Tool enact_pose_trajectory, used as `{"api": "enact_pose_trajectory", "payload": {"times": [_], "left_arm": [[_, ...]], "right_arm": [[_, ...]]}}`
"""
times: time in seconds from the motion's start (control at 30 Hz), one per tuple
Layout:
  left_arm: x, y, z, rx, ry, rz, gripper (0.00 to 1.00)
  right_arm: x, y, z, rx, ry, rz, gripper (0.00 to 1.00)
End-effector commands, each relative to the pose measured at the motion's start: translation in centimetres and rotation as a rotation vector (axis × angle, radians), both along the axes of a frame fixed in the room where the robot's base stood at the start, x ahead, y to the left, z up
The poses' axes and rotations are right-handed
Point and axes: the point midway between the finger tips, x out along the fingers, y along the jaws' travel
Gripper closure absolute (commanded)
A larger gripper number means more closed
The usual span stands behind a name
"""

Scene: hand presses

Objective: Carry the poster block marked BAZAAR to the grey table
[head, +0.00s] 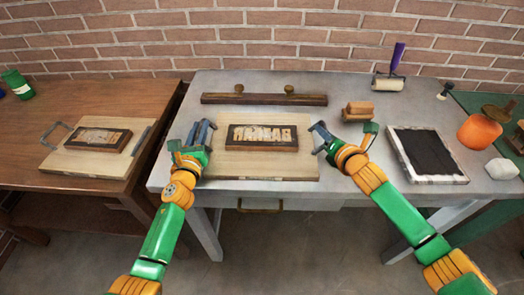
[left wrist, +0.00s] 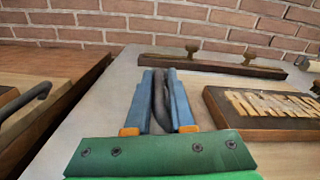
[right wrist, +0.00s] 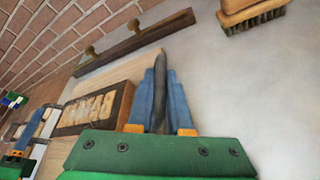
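A dark-framed poster block (head: 262,138) with pale raised letters lies on a light wooden board (head: 250,165) at the grey table (head: 330,92). Its letters look like BAZAAR but are not sharp. The block also shows in the left wrist view (left wrist: 262,132) and the right wrist view (right wrist: 122,103). My left gripper (head: 206,128) is shut on a dark handle (left wrist: 158,100) at the board's left side. My right gripper (head: 319,130) is shut on the dark handle (right wrist: 160,100) at its right side. I cannot tell whether the board touches the tabletop.
A second board (head: 60,160) with a similar block (head: 100,139) lies on the brown table (head: 60,100) at left. Behind my board is a dark wooden bar (head: 264,99) with knobs. To the right are a brush (head: 357,111), a black slab (head: 426,150) and an orange pot (head: 478,132).

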Motion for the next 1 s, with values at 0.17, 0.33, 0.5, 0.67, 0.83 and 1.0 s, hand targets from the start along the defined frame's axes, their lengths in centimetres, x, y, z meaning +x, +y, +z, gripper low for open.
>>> {"api": "enact_pose_trajectory", "payload": {"times": [0.17,0.33,0.5,0.67,0.83,1.0], "left_arm": [[0.0,0.3,0.0,0.002,0.003,0.009,0.49],[0.0,0.2,0.1,0.001,0.002,0.005,0.49],[-1.1,0.3,0.0,0.007,0.001,0.005,0.49],[-5.0,0.1,0.0,0.005,0.003,0.000,0.49],[-9.5,0.1,-0.1,0.001,0.006,0.003,0.49],[-11.7,0.2,0.0,0.000,0.003,0.006,0.49]], "right_arm": [[0.1,-0.4,0.1,-0.005,0.002,-0.008,0.53],[0.0,-0.2,0.1,-0.003,0.001,-0.005,0.53],[0.0,-0.1,0.1,-0.002,0.000,-0.003,0.53],[0.0,-0.1,0.1,-0.001,0.000,-0.002,0.53],[0.0,0.0,0.1,0.000,0.001,-0.001,0.53],[0.0,0.0,0.1,0.000,0.001,-0.001,0.53]]}}
